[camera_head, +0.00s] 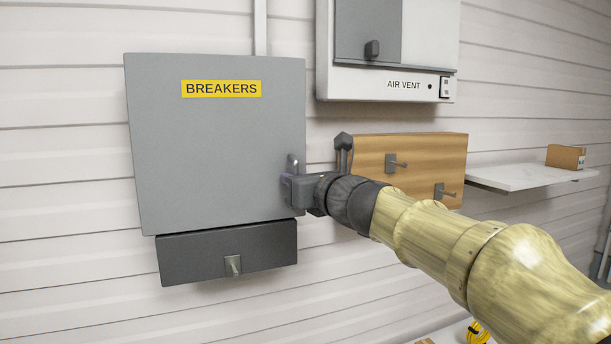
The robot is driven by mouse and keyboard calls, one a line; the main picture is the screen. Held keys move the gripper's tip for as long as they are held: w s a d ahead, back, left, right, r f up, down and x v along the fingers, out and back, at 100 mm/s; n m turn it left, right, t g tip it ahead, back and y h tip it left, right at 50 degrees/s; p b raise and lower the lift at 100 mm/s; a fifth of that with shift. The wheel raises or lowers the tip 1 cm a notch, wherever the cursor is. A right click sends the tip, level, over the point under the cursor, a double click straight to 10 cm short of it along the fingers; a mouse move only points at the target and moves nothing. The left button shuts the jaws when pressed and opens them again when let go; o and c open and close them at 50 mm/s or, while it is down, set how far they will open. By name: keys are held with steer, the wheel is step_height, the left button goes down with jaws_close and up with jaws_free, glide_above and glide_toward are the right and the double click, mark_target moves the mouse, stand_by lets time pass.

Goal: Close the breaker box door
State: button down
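The grey breaker box door (215,150), with a yellow BREAKERS label (221,89), covers the front of the box on the left wall. A small handle (293,162) stands at its lower right edge. My gripper (288,189) is at that lower right part of the door, just below the handle, touching or very near it. Its fingertips are small and partly hidden, so I cannot see whether they are apart or together. From this angle I cannot tell whether the door is fully flush with the box.
A dark grey panel (215,254) with a small knob hangs below the door. A wooden board with hooks (430,150) is behind my arm. An AIR VENT box (385,84) is above right. A white shelf (510,177) holds a small cardboard box (566,157).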

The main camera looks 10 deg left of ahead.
steer(key=shift+r, duration=0.1)
steer(key=c, duration=1.9)
jaws_free()
steer(key=shift+w, duration=0.1)
steer(key=shift+d, duration=0.1)
steer(key=shift+s+d+f, duration=0.15)
steer(key=shift+s+f, duration=0.05)
steer(key=b+v, duration=0.6)
steer(key=v, duration=1)
steer(key=shift+s+d+r, duration=0.15)
steer(key=shift+s+d, duration=0.1)
steer(key=shift+s, duration=0.1)
